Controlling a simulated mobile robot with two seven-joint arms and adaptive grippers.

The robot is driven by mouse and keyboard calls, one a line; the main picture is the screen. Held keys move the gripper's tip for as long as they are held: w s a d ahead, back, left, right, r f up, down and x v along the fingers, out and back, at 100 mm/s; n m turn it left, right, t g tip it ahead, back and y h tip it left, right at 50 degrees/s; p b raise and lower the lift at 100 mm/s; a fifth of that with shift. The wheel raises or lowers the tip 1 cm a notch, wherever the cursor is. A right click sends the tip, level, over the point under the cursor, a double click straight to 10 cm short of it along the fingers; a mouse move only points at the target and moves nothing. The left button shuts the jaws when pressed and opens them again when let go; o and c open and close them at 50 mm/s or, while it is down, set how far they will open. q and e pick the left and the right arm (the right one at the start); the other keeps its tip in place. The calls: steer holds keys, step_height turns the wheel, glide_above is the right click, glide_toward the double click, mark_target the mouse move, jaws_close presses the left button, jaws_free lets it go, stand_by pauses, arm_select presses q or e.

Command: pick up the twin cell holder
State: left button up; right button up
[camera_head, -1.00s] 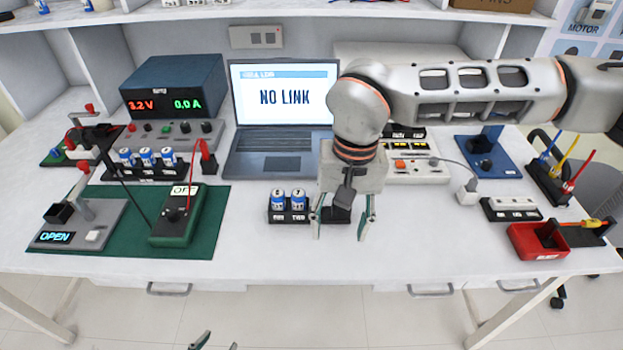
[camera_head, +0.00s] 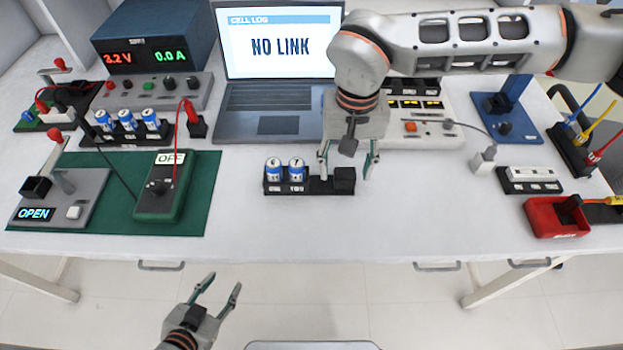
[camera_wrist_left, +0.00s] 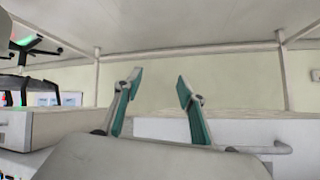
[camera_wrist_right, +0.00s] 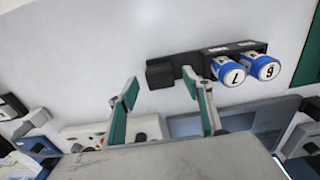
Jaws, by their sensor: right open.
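The twin cell holder (camera_head: 318,186) is a low black tray on the white table. Two blue-and-white cells (camera_head: 285,170) stand in its left part, and a black block (camera_head: 345,180) is at its right end. In the right wrist view, the holder (camera_wrist_right: 188,62) is at the upper right, its block end near one finger. My right gripper (camera_head: 346,166) is open and empty, close to the block end; I cannot tell whether it touches. My left gripper (camera_head: 222,284) is open and empty, low in front of the table. The left wrist view shows its open fingers (camera_wrist_left: 160,80) but no holder.
A laptop (camera_head: 275,100) stands behind the holder. A green mat (camera_head: 205,195) with a meter (camera_head: 165,190) lies left; a red bin (camera_head: 555,218) and a white-topped block (camera_head: 530,175) are right. The table around the holder's front is clear.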

step_height(320, 180, down, 2)
steer(key=shift+f, duration=0.15)
steer(key=shift+w, duration=0.1)
steer(key=c, duration=1.2)
arm_select(q)
steer(key=shift+w+r, duration=0.2)
steer(key=shift+w, duration=0.15)
steer(key=shift+f, duration=0.1)
arm_select(e)
steer(key=shift+r, duration=0.2)
arm_select(q)
steer(key=shift+d+r+p, duration=0.15)
steer(key=shift+r+p, duration=0.75)
steer(key=shift+p, duration=0.35)
arm_select(e)
step_height(320, 180, up, 20)
arm_select(q)
steer(key=shift+s+f, duration=0.15)
steer(key=shift+s, duration=0.05)
arm_select(e)
steer(key=shift+f, duration=0.1)
steer(key=shift+f, duration=0.15)
